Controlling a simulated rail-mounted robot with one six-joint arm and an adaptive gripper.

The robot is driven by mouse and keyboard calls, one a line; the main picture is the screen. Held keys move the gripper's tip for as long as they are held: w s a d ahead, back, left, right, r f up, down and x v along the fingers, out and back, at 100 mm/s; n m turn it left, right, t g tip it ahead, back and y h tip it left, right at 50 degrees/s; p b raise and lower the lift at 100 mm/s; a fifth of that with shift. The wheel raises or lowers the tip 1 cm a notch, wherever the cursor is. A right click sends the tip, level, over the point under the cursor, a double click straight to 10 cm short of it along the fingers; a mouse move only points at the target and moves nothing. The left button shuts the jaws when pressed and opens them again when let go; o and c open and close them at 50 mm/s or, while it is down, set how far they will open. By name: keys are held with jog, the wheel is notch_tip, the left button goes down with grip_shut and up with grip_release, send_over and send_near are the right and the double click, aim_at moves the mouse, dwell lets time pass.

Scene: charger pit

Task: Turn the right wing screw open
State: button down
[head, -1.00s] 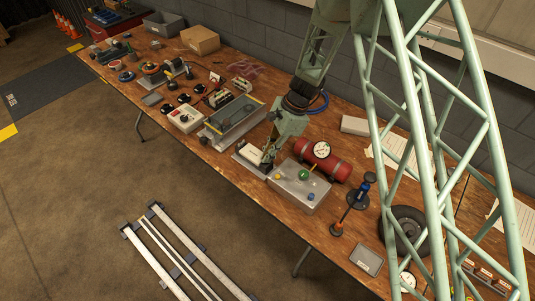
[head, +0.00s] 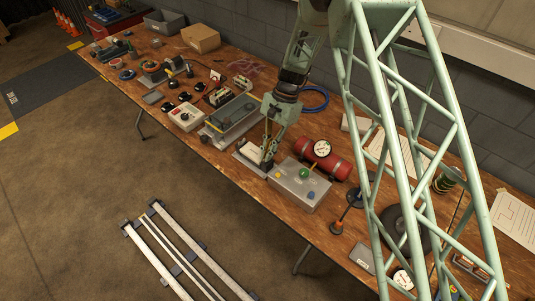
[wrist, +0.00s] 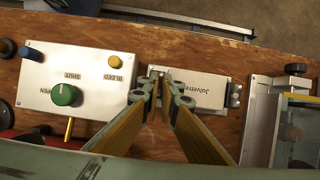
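A small white box with dark lettering (wrist: 200,92) lies on the wooden bench. In the head view this white box (head: 249,152) sits left of the valve box, partly behind my gripper. My gripper (wrist: 161,84) points down at the box's left end in the wrist view, which is its right end in the head view. Its fingertips are close together with a narrow gap. The right wing screw is not distinguishable; the fingertips cover that end. Metal hardware (wrist: 235,95) shows at the box's opposite end. My gripper (head: 267,150) also shows in the head view.
A grey valve box (head: 298,190) with a green knob stands close on the right in the head view, with a red cylinder (head: 322,158) behind it. A grey trough-like unit (head: 229,120) stands to the left. Bare bench (wrist: 210,45) shows along the front edge.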

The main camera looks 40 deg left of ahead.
jog(key=c, duration=3.4)
grip_release()
jog(key=o, duration=0.5)
jog(key=shift+r, duration=0.15)
jog(key=shift+v, duration=5.85)
